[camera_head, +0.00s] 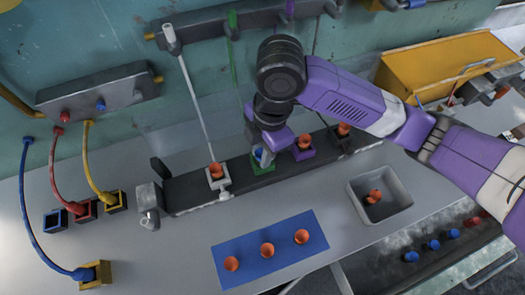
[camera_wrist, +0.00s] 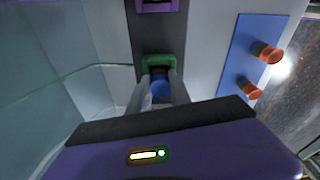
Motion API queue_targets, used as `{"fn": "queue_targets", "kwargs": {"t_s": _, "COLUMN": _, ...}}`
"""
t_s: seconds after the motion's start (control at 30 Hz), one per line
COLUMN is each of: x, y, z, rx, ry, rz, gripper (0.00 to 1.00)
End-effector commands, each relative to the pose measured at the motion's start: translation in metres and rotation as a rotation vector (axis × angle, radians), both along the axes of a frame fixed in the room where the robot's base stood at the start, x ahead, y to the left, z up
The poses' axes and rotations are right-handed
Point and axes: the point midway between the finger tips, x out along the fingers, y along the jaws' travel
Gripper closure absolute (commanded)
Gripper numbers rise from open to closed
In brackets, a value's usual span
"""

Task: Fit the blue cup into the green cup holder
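The blue cup (camera_wrist: 160,89) is between the two fingers of my gripper (camera_wrist: 160,92) in the wrist view, and both fingers appear to touch its sides. The green cup holder (camera_wrist: 152,61) is right at the fingertips, and the cup overlaps its near side. In the head view the green holder (camera_head: 264,168) sits on the dark rail, with my gripper (camera_head: 264,158) over it and a bit of the blue cup (camera_head: 257,153) showing. The fingers hide part of the cup and holder, so I cannot tell whether the cup is seated.
A white holder (camera_head: 219,182) and a purple holder (camera_head: 303,152) with orange cups flank the green one on the dark rail (camera_head: 188,191). A blue mat (camera_head: 250,262) with several orange cups lies in front. A grey bin (camera_head: 398,207) stands at right.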

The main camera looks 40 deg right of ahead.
Motion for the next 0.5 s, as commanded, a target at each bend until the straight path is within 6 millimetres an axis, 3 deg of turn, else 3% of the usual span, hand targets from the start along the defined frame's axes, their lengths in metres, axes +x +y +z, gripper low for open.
{"fn": "queue_targets", "kwargs": {"t_s": 0.03, "x": -0.002, "y": 0.000, "z": -0.012, "rx": -0.007, "ry": 0.018, "rz": -0.002, "gripper": 0.68}}
{"fn": "queue_targets", "kwargs": {"t_s": 0.1, "x": -0.002, "y": 0.000, "z": -0.013, "rx": -0.007, "ry": 0.018, "rz": -0.002, "gripper": 0.54}}
{"fn": "queue_targets", "kwargs": {"t_s": 0.33, "x": -0.002, "y": 0.001, "z": -0.006, "rx": -0.007, "ry": 0.017, "rz": -0.003, "gripper": 0.54}}
{"fn": "queue_targets", "kwargs": {"t_s": 0.5, "x": -0.002, "y": -0.001, "z": 0.016, "rx": -0.006, "ry": 0.015, "rz": -0.001, "gripper": 0.54}}
